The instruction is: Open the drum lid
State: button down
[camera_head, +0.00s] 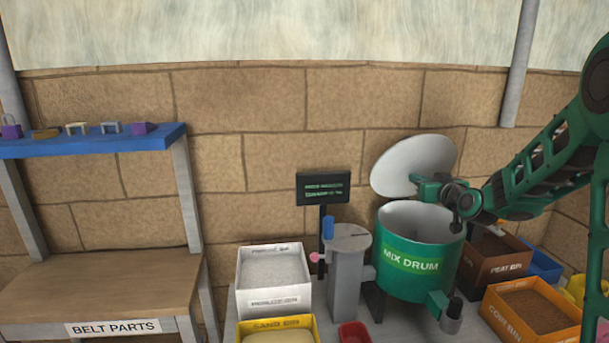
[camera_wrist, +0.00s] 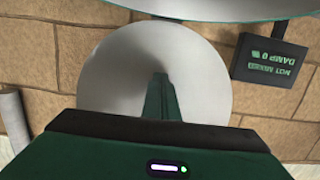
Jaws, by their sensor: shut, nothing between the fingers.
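The green mix drum (camera_head: 392,258) stands at the right of the head view with its top uncovered and its pale inside showing. Its round pale grey lid (camera_head: 400,160) is raised and tilted up above the back of the drum. In the wrist view the lid (camera_wrist: 115,65) fills the middle as a grey disc. My gripper (camera_head: 416,180) is shut and empty, in front of the lid's lower part and above the drum opening. In the wrist view its closed fingers (camera_wrist: 160,85) overlap the disc. I cannot tell whether they touch it.
A small dark display (camera_head: 323,187) stands left of the drum, beside a grey pedestal (camera_head: 346,280). A wooden bench (camera_head: 100,283) and blue shelf (camera_head: 90,143) are at left.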

jog(key=shift+r+x, duration=0.2)
jog(key=shift+x, duration=0.95)
jog(key=shift+r+x, duration=0.15)
jog(key=shift+x, duration=1.05)
jog(key=shift+f+v, duration=0.25)
jog(key=shift+v, duration=1.2)
jog(key=shift+f+v, duration=0.2)
jog(key=shift+v, duration=1.3)
jog(key=shift+s, duration=0.1)
jog(key=s+d+f+m+g, duration=0.2)
jog(key=s+g, duration=0.3)
jog(key=s, duration=1.2)
jog(key=s+d+f+m+g+h, duration=0.1)
jog(key=s+f+g, duration=0.4)
jog(key=s, duration=1.3)
jog(key=s+d+f+m+g+h, duration=0.1)
jog(key=s+d+f+m+g, duration=0.2)
jog(key=s, duration=1.4)
jog(key=d+m+g, duration=0.1)
jog(key=m+g, duration=0.1)
jog(key=g, duration=0.1)
jog(key=shift+s+f, duration=0.15)
jog(key=shift+f, duration=0.05)
